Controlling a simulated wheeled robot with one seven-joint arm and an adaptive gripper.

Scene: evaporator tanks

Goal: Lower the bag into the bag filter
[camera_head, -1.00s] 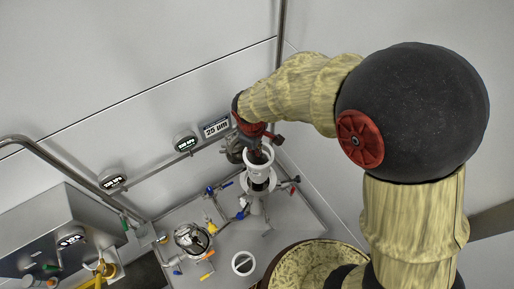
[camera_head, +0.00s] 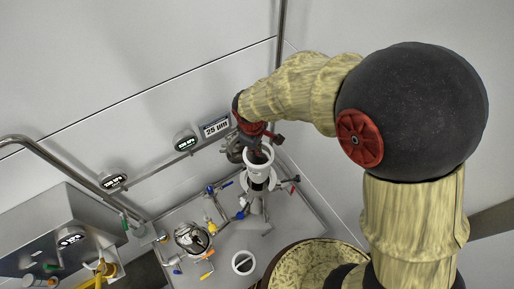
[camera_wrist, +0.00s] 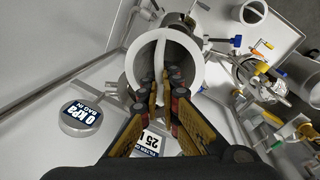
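The white bag (camera_head: 258,166) hangs below my gripper (camera_head: 256,146), mouth up. In the wrist view its round white rim (camera_wrist: 136,62) has a strap (camera_wrist: 166,52) across the mouth. My gripper (camera_wrist: 167,80) has its fingertips close together on this strap, inside the rim outline. The bag filter (camera_head: 257,184) is a pale metal housing on the tray, directly under the bag in the head view. The bag covers part of it, so I cannot tell whether the bag's lower end is inside.
A second open metal vessel (camera_head: 191,238) and a white ring-shaped cup (camera_head: 243,263) stand on the tray (camera_head: 290,235). Coloured valve handles surround the housings. A "25 µm" sign (camera_head: 216,127) and round gauges (camera_head: 185,141) line the wall behind. A steel tank (camera_head: 50,230) is at left.

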